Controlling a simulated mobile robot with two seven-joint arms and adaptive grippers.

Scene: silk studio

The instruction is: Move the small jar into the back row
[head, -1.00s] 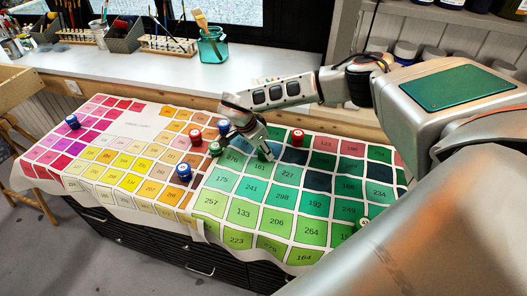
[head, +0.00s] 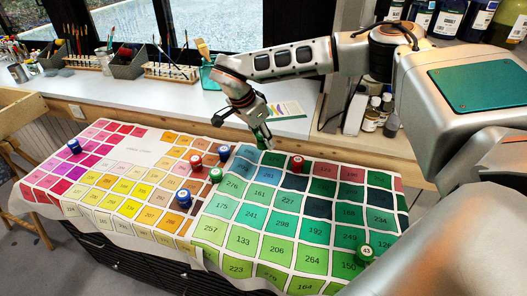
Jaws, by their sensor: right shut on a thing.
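My right gripper (head: 259,131) is shut on a small green jar (head: 262,139), partly hidden by the fingers. It holds the jar above the back edge of the colour chart (head: 318,257), near the sill. On the chart stand a red jar (head: 297,163), a green jar (head: 216,176), a blue jar (head: 224,153), another red jar (head: 196,161), a blue jar (head: 183,198) at the front, a blue jar (head: 74,146) at far left and a green jar marked 43 (head: 365,252) at right. My left gripper is out of view.
A white sill (head: 130,102) runs behind the chart, with brush racks (head: 170,72), a teal glass of brushes (head: 208,78) and a printed card (head: 286,110). Bottles (head: 372,115) stand at the back right. The chart has bare squares in the middle and front.

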